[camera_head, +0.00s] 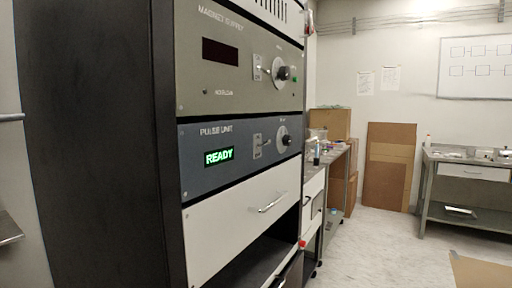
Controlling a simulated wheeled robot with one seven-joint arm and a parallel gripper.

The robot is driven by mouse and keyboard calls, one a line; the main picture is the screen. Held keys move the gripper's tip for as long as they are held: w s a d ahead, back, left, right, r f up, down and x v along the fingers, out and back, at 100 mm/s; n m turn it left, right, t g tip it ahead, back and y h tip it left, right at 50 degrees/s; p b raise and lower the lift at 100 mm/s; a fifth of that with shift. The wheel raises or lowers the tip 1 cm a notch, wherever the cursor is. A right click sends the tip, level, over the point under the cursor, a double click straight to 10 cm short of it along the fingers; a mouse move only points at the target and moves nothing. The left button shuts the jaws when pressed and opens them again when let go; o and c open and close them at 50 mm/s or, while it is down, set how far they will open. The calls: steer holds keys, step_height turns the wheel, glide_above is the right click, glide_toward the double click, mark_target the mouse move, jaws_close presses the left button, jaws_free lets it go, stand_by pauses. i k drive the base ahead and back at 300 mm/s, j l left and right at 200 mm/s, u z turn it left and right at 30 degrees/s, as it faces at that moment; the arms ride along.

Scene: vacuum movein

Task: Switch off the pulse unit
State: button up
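The pulse unit (240,155) is a blue-grey panel in a black rack at the left and centre. Its green display (219,156) reads READY. A toggle switch (258,146) on a light plate sits right of the display, with its lever pointing out to the right; I cannot tell its on or off position from this angle. A round dark knob (285,138) sits right of the switch. My gripper is not in view.
The magnet supply panel (240,60), with a dark display, a switch and a knob, is directly above. A white drawer (235,225) with a handle is below. Benches stand beyond the rack and at the far right (465,172). The floor (385,245) between is mostly clear.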

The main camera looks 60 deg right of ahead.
mark_target(267, 142)
steer(key=k+l+z, duration=0.15)
steer(key=z, duration=0.25)
steer(key=k+l+z, duration=0.2)
steer(key=z, duration=0.15)
steer(key=k+l+z, duration=0.2)
steer(key=z, duration=0.2)
steer(key=k+l+z, duration=0.1)
steer(key=l+z, duration=0.25)
